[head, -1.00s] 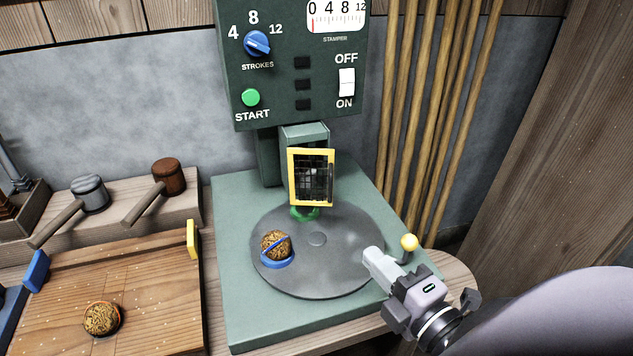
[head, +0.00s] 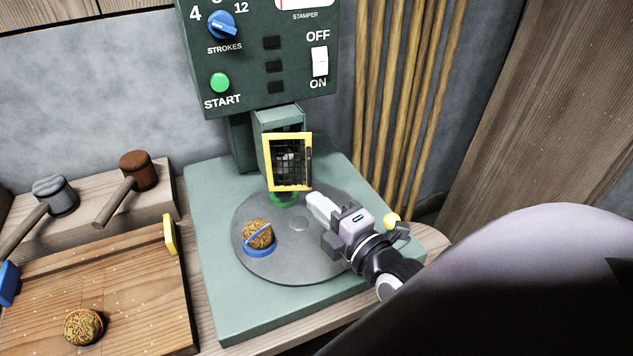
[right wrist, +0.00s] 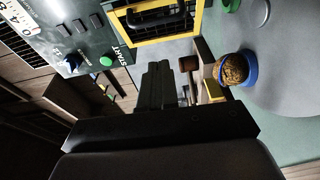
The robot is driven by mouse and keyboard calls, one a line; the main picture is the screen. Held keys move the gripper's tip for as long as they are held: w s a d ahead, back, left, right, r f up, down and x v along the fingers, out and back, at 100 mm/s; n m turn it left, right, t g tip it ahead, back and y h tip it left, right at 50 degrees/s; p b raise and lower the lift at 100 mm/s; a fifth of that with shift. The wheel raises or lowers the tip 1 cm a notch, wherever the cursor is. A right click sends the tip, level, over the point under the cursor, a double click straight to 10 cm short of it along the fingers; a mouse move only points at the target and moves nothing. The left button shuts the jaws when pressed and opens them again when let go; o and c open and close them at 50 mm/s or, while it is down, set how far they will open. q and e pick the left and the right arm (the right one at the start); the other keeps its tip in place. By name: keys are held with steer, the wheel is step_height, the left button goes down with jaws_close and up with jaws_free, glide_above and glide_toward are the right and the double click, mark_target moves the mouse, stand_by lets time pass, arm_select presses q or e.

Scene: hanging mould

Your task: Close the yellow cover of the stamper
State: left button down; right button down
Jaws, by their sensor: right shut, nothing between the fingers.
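The stamper is a dark green machine (head: 265,65) with a green base and a grey round table (head: 290,262). Its yellow cover (head: 289,188) is a yellow frame with dark mesh and a dark handle on its right side, in front of the ram housing. I cannot tell how far it stands open. In the right wrist view the yellow cover (right wrist: 168,38) shows at the top with its handle. My right gripper (head: 316,204) is shut and empty, over the round table, just below and right of the cover, apart from it. My left gripper is not in view.
A round textured piece (head: 257,233) sits in a blue holder on the table's left. Wooden poles (head: 410,110) stand at right. Two mallets (head: 138,170) and a wooden board (head: 110,290) are at left.

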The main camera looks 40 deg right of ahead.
glide_toward(289, 170)
steer(key=r, duration=0.2)
steer(key=shift+w+d+f, duration=0.2)
steer(key=shift+w+d, duration=0.1)
steer(key=shift+w, duration=0.35)
steer(key=w+d, duration=0.1)
steer(key=d+p, duration=0.1)
steer(key=w+d, duration=0.1)
steer(key=d, duration=0.1)
steer(key=shift+w+d, duration=0.1)
steer(key=shift+w, duration=0.2)
steer(key=shift+p, duration=0.3)
